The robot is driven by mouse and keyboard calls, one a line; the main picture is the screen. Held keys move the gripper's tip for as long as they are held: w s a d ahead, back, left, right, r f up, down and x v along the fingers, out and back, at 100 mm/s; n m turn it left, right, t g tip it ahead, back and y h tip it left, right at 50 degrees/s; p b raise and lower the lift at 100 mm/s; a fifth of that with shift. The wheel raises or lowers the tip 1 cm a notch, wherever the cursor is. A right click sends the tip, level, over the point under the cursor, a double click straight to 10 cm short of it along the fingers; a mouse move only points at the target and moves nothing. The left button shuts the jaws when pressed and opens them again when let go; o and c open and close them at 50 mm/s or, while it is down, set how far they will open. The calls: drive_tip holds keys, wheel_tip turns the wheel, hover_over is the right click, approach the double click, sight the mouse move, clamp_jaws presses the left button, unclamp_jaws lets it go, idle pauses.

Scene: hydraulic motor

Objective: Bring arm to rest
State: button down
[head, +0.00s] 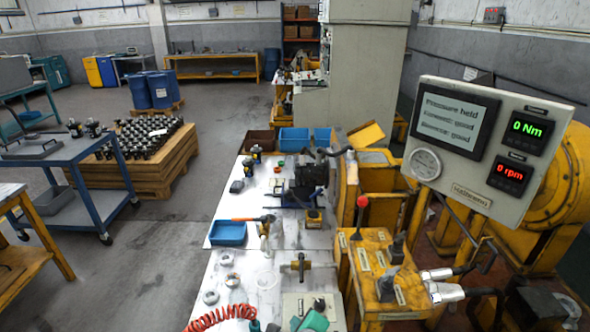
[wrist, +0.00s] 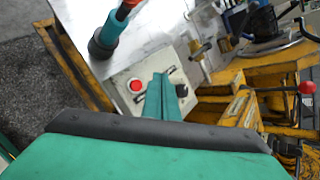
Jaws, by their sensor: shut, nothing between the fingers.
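My gripper (wrist: 160,88) shows in the wrist view as teal fingers pressed together, with nothing between them. It is over a pale control box (wrist: 140,85) with a red button; I cannot tell the gap between them. In the head view a teal part of my gripper (head: 314,321) shows at the bottom edge, in front of the control box (head: 298,302). The rest of my arm is out of the head view.
The workbench (head: 240,270) carries a blue tray (head: 228,233), a red coiled hose (head: 222,317) and metal parts. A yellow lever stand (head: 375,270) is close on the right, below a panel reading 0 Nm and 0 rpm (head: 490,150). Open floor (head: 150,270) lies left.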

drive_tip(key=s+d+f+n+t+h, duration=0.1)
drive_tip(key=s+f+n+t, duration=0.1)
drive_tip(key=s+f+n, duration=0.5)
drive_tip(key=s+f+n+t+h, duration=0.1)
drive_tip(key=s+f+n, duration=0.3)
drive_tip(key=s, duration=0.6)
drive_tip(key=s+r+n+t, duration=0.1)
drive_tip(key=s+r+n, duration=0.2)
drive_tip(key=s, duration=0.3)
drive_tip(key=s+a+r+n+t, duration=0.1)
drive_tip(key=s+r+n, duration=0.2)
drive_tip(key=s+n, duration=0.3)
drive_tip(key=s+r+n+t, duration=0.1)
drive_tip(key=s+r+n, duration=0.2)
drive_tip(key=s, duration=0.4)
drive_tip(key=shift+s+a+r+n, duration=0.2)
drive_tip(key=shift+r+n, duration=0.15)
drive_tip(key=shift+n, duration=0.35)
